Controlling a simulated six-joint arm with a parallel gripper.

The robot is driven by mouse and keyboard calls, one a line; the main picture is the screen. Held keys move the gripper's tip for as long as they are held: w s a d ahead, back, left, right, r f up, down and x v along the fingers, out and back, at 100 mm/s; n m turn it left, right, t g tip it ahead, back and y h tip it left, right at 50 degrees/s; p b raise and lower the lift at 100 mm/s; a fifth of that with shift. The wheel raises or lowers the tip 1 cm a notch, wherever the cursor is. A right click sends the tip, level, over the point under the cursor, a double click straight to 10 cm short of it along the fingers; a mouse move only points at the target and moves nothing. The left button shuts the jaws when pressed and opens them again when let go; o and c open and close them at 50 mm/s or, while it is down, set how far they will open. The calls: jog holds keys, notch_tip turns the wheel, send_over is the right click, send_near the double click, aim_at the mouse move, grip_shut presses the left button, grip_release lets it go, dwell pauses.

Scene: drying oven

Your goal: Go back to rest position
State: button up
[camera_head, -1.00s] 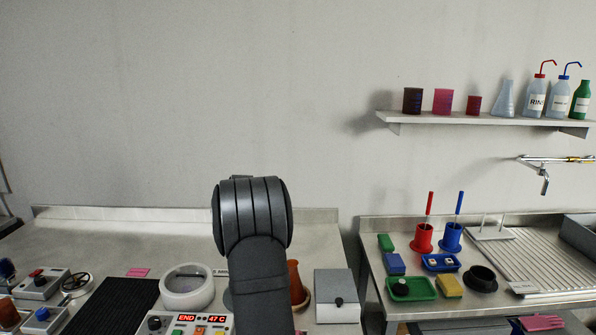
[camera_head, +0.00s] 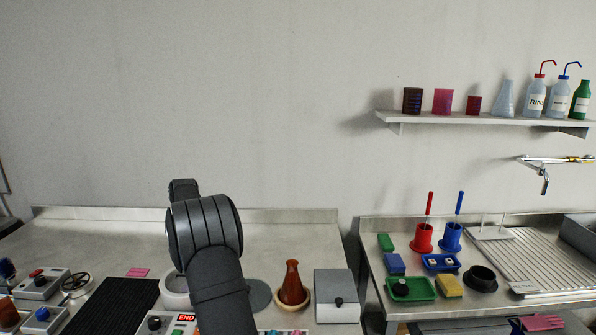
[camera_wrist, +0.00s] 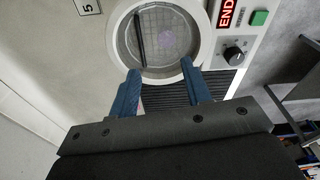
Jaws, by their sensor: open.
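My gripper (camera_wrist: 160,69) shows in the wrist view as two blue fingers, spread apart with nothing between them. Its fingers are hidden in the head view behind my dark arm, which rises over the bench. In the wrist view the fingertips overlap the near rim of the white round oven (camera_wrist: 121,42), whose clear round window (camera_wrist: 170,35) has a dark bar across it. Whether they touch it I cannot tell. In the head view my arm covers much of the same white oven (camera_head: 172,292). The red display (camera_head: 186,318) reads END; it also shows in the wrist view (camera_wrist: 227,13).
A brown conical flask (camera_head: 292,284) stands upright on a ring right of my arm. A grey box (camera_head: 336,293) with a black knob is farther right. A black ribbed mat (camera_head: 112,308) lies left. The wall shelf (camera_head: 480,121) holds bottles and beakers.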

jog(key=f, duration=0.2)
jog(key=a+f, duration=0.1)
jog(key=f, duration=0.2)
jog(key=r, duration=0.5)
jog(key=shift+w+a+r, duration=0.15)
jog(key=shift+w+r, duration=0.05)
jog(key=shift+r, duration=0.15)
